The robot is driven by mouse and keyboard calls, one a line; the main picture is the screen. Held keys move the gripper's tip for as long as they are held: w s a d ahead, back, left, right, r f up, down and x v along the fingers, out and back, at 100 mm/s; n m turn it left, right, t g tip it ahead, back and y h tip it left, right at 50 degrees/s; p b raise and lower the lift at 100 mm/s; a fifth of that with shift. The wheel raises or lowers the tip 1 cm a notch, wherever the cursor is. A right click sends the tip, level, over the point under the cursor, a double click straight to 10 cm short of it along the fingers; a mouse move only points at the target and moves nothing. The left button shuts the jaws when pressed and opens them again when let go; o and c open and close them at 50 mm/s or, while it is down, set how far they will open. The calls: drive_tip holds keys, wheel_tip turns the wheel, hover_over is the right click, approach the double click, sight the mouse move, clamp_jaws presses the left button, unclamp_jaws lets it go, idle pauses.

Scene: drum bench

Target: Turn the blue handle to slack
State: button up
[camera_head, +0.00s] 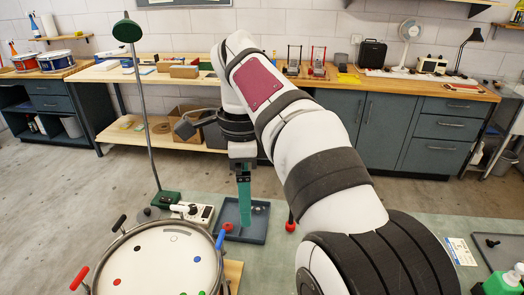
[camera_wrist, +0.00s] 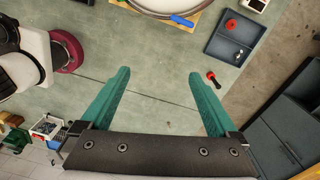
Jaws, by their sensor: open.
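The blue handle (camera_head: 220,240) sits at the right rim of a round drum (camera_head: 160,262) at the front left of the head view. In the wrist view the blue handle (camera_wrist: 182,21) lies near the top, beside the drum's edge (camera_wrist: 160,8). The drum also carries a red handle (camera_head: 79,278) and a black handle (camera_head: 119,223). My gripper (camera_head: 244,205) points down above the bench, behind and right of the blue handle in the head view. In the wrist view its teal fingers (camera_wrist: 160,73) are wide apart with nothing between them, clear of the handle.
A blue-grey tray (camera_head: 257,236) holding a red round piece (camera_wrist: 231,25) is close to the drum. A red-and-black tool (camera_head: 291,222) lies beside it. A green lamp (camera_head: 127,30) and a white box (camera_head: 203,214) stand behind the drum. The bench middle (camera_wrist: 155,105) is clear.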

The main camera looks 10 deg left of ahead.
sight(220, 237)
drive_tip(key=w+a+m, duration=0.2)
drive_tip(key=a+m, duration=0.1)
drive_tip(key=a, duration=0.4)
drive_tip(key=f, duration=1.6)
drive_tip(key=shift+d+f, duration=0.15)
drive_tip(key=shift+d, duration=0.1)
drive_tip(key=c, duration=1.4)
drive_tip(key=shift+n, duration=0.4)
